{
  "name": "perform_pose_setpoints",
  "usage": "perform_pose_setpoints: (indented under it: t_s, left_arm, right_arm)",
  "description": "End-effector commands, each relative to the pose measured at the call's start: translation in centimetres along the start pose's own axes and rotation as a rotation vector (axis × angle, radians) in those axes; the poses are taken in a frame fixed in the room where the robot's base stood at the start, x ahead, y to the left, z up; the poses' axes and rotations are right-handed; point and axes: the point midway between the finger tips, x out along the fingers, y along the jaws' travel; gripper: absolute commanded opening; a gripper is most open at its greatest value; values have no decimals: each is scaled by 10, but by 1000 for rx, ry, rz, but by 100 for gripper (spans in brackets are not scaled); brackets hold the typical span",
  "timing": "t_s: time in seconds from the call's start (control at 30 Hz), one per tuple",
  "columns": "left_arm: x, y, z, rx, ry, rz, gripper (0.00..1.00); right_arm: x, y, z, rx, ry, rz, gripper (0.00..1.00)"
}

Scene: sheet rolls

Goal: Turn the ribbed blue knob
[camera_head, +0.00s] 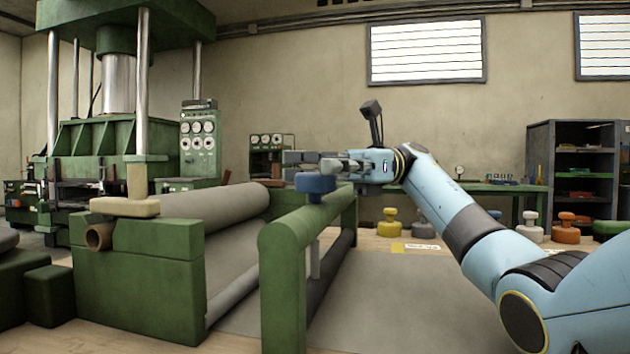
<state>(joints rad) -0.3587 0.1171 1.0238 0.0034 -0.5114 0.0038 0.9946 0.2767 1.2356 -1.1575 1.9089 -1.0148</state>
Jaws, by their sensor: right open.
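The blue knob (315,184) sits on top of the green roller frame (285,245), near the middle of the view. Its ribs are too small to make out. My right gripper (292,165) reaches in from the right, with its fingers pointing left just above the knob. The fingers are open, and I cannot tell whether they touch the knob. They hide part of the knob's top edge. My left gripper is out of view.
A cream knob (125,206) stands on the green block at left, beside a grey sheet roll (215,203). A tall green press (97,130) stands behind.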

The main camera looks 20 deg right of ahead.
Motion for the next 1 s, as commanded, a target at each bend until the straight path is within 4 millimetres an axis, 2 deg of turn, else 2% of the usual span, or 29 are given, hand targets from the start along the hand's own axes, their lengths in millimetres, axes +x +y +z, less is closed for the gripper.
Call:
perform_pose_setpoints:
  t_s: [0.1,0.3,0.5,0.87,0.93,0.97,1.0]
  left_arm:
    - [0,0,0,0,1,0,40]
    - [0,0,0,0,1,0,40]
    - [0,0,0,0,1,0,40]
    - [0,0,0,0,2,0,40]
    - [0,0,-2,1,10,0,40]
    - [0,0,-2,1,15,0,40]
    - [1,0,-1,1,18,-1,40]
  right_arm:
    - [0,0,26,-5,2,1,72]
    - [0,0,63,-3,1,0,72]
    - [0,0,79,0,0,0,72]
    - [0,-1,80,32,-5,-5,71]
    - [-1,-10,92,107,-60,-45,71]
    - [-1,-15,102,146,-105,-67,71]
    - [-2,-20,121,199,-182,-90,71]
